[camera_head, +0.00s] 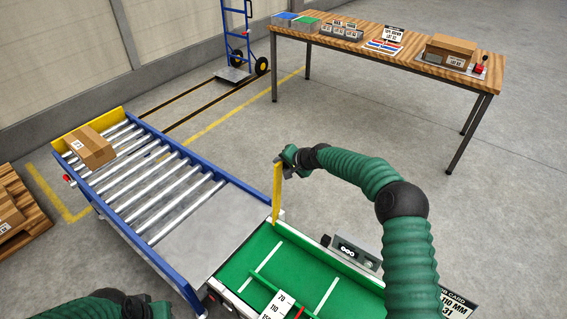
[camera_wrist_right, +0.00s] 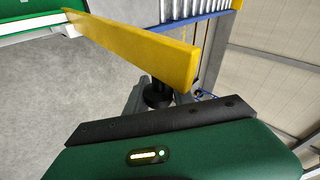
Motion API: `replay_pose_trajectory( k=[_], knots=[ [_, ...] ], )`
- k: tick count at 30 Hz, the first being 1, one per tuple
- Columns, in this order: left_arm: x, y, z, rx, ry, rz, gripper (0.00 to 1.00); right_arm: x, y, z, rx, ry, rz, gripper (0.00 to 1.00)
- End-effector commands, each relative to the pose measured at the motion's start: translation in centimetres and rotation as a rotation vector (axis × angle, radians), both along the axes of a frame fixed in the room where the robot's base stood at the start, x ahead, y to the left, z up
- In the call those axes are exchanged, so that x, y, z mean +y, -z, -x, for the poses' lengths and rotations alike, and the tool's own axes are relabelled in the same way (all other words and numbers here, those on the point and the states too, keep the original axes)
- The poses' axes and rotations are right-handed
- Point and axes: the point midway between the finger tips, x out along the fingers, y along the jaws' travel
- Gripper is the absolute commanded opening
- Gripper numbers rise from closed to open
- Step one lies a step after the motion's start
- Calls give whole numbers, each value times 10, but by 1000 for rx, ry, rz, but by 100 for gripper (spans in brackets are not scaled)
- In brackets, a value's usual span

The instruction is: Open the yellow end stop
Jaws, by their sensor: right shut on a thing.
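The yellow end stop (camera_head: 277,192) is a flat yellow bar at the joint between the green belt (camera_head: 262,262) and the roller conveyor's grey plate. In the head view its near end is at the far rail and its other end points away from the belt, beyond the rail. My right gripper (camera_head: 283,164) is shut at that outer end. In the right wrist view the yellow bar (camera_wrist_right: 140,48) crosses above the dark gripper parts (camera_wrist_right: 158,95), which partly hide the grip. My left gripper (camera_head: 148,309) is low at the bottom left, partly cut off, its jaws unclear.
A cardboard box (camera_head: 91,147) sits on the rollers at the far end, by a yellow end plate (camera_head: 72,140). A control box (camera_head: 352,254) stands beside the belt. A wooden table (camera_head: 370,47) with bins and a box is at the back right. The floor between is clear.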

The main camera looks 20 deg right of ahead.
Motion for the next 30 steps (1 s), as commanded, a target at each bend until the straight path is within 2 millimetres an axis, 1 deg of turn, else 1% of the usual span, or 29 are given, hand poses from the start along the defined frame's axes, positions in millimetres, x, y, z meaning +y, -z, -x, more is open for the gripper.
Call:
replay_pose_trajectory(
  k=[1, 13, 14, 18, 26, 28, 30],
  knots=[
    [0, 1, 0, 0, 0, 0, 36, -1, 10, 4, 15, -5, 1, 0],
    [0, 1, 0, 0, 1, 0, 36, -1, 13, 5, 19, -6, 2, 0],
    [0, 1, 0, 0, 1, 0, 36, -1, 13, 5, 19, -6, 2, 33],
    [0, 1, 0, 0, 0, 0, 36, -1, 11, 4, 16, -4, 1, 50],
    [0, 0, 0, 0, 1, 0, 36, -1, 4, 3, 6, -3, -2, 50],
    [0, 0, 0, 0, 1, 0, 36, -3, -1, 5, 3, -1, 0, 50],
    [0, -2, 0, 0, 1, 0, 36, -6, -9, 12, 4, -1, -1, 50]
  ],
)
